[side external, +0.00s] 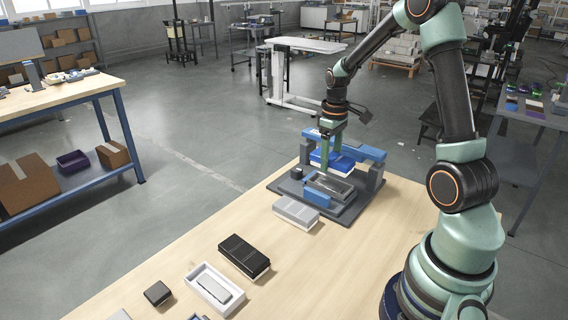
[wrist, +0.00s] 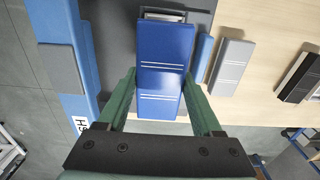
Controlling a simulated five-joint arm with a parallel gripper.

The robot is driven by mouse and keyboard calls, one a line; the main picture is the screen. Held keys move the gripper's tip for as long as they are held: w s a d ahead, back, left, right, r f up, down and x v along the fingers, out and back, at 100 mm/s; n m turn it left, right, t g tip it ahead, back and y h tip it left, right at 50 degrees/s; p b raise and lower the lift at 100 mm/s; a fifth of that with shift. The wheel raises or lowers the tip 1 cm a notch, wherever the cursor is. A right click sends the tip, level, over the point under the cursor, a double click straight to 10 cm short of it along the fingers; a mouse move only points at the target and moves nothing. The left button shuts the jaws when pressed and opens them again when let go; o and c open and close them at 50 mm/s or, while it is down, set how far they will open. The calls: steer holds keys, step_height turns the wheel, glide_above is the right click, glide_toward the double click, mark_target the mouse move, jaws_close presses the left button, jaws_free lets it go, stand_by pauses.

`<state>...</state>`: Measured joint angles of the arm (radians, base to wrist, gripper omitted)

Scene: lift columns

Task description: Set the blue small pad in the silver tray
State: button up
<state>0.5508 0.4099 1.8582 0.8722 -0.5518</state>
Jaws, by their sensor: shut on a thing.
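My gripper (side external: 331,154) is shut on the blue small pad (side external: 342,163), a flat blue piece. In the wrist view the pad (wrist: 165,55) fills the space between the two green fingers, with pale lines across its top. In the side view the pad is above the silver tray (side external: 345,194), with a gap seeming to show between them. The tray is a shallow rectangular metallic tray on a dark grey base. In the wrist view only a sliver of what looks like the tray (wrist: 164,14) shows beyond the pad; the rest is hidden.
A blue bar on grey posts (side external: 372,153) stands behind the tray. A blue block (side external: 317,199) sits at the tray's front. A light grey pad (side external: 296,211), a black pad (side external: 244,254) and a white tray (side external: 204,293) lie nearer on the wooden table.

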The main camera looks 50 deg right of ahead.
mark_target(329, 170)
steer(key=shift+f, duration=2.15)
steer(key=shift+f, duration=0.5)
steer(key=o, duration=1.5)
steer(key=shift+c, duration=0.2)
steer(key=shift+r, duration=3.8)
steer(key=shift+a, duration=0.1)
